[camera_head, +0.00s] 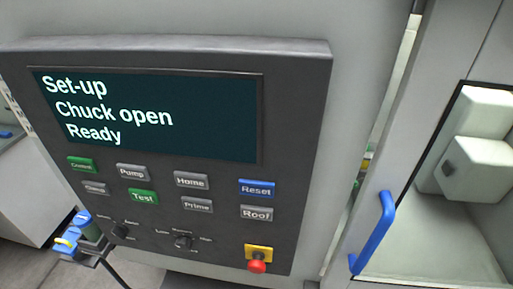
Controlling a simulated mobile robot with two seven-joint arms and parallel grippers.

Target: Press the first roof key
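A dark control panel (225,240) fills the left and middle of the head view, slightly tilted in the picture. One grey key labelled Roof (257,213) sits at the right end of the lower key row, below the blue Reset key (257,188). No second key labelled Roof shows. The grey Prime key (197,205) is to its left. The screen (200,125) reads "Set-up", "Chuck open", "Ready". Neither of my grippers is in view, and nothing covers the Roof key.
A red stop button (257,267) on a yellow plate projects below the Roof key. Rotary knobs, one at centre (183,242), sit below the keys. A blue door handle (387,225) stands out at right. A blue and yellow fitting (72,240) with a black cable is at lower left.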

